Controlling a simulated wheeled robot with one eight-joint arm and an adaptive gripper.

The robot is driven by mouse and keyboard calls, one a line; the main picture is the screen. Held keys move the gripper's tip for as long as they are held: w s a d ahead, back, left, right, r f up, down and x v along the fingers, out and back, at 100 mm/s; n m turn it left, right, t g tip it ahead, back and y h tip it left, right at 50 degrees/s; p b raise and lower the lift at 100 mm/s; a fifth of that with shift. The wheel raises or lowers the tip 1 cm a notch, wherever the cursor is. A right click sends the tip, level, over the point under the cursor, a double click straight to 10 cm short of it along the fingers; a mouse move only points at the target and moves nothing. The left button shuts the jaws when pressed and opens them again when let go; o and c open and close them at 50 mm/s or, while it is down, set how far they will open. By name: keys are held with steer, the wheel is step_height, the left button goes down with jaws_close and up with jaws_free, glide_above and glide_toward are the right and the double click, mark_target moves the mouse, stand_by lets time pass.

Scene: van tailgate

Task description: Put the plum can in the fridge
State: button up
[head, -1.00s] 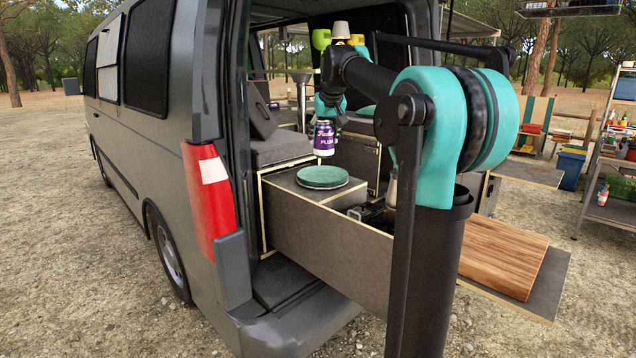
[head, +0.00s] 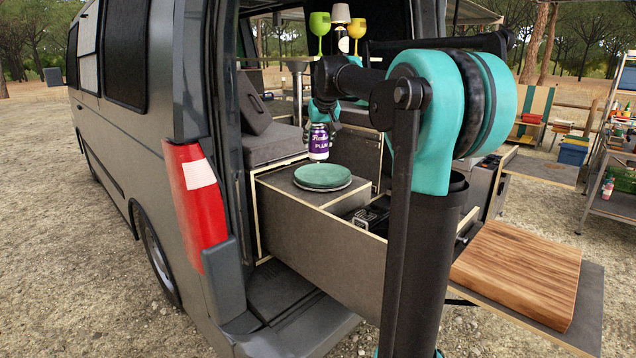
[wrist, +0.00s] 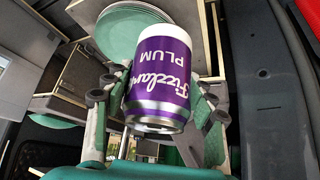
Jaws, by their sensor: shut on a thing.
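The plum can (head: 319,142) is purple and white with "PLUM" on its label. It is held upright in the air above the green plates in the head view. My gripper (head: 322,124) is shut on it from above. In the wrist view the can (wrist: 162,80) fills the middle, and the fingers of my gripper (wrist: 155,100) press on its two sides. I cannot make out the fridge for certain in any view.
A stack of green plates (head: 323,177) lies on the grey drawer unit (head: 300,222) pulled out of the van. A wooden board (head: 515,270) is on a side shelf at the right. Wine glasses (head: 320,28) stand behind the arm. The van's tail light (head: 196,195) is at the left.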

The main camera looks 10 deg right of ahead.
step_height(320, 180, down, 15)
steer(key=shift+r, duration=0.1)
stand_by(0.4)
steer(key=o, duration=1.5)
steer(key=shift+c, duration=0.2)
